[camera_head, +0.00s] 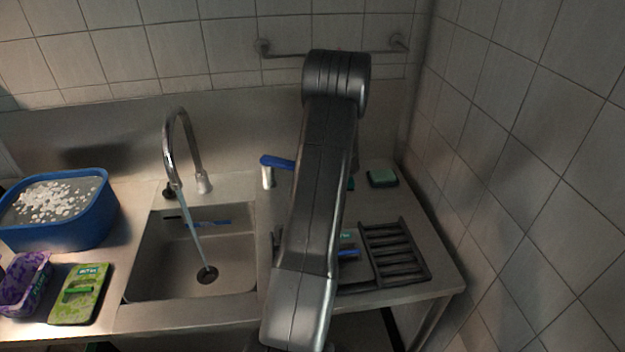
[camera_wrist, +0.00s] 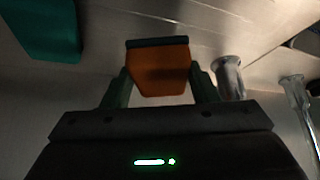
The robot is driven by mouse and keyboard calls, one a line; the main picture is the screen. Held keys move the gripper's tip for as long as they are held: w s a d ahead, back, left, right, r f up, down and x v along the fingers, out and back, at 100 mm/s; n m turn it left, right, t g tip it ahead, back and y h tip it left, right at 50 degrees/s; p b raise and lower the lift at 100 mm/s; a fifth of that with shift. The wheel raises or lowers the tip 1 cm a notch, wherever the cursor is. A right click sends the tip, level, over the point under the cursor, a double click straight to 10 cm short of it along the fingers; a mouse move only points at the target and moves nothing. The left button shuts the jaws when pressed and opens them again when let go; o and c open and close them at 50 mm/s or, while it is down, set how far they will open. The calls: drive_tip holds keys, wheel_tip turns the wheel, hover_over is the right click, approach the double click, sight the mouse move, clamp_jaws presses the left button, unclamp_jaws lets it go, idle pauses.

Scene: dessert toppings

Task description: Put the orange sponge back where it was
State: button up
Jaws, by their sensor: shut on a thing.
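The orange sponge (camera_wrist: 160,75), with a dark layer along its far edge, sits between the two fingers of my gripper (camera_wrist: 159,84) in the wrist view. My gripper is shut on it. Steel surface shows beyond the sponge; I cannot tell whether the sponge touches it. In the head view my own arm hides the gripper and the orange sponge. A teal block (camera_wrist: 40,28) shows at the upper left of the wrist view.
The sink (camera_head: 190,255) has a running faucet (camera_head: 178,135). A blue-topped item (camera_head: 275,163) stands right of it. A dark rack (camera_head: 395,252) lies at the right front. A blue tub (camera_head: 62,230), purple container (camera_head: 25,283) and green pack (camera_head: 80,293) are at the left.

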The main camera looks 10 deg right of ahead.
drive_tip(key=shift+f+b, duration=0.45)
drive_tip(key=shift+f, duration=1.3)
drive_tip(key=shift+f, duration=0.15)
drive_tip(key=o, duration=0.9)
drive_tip(key=p+v, duration=0.1)
drive_tip(key=v, duration=1.1)
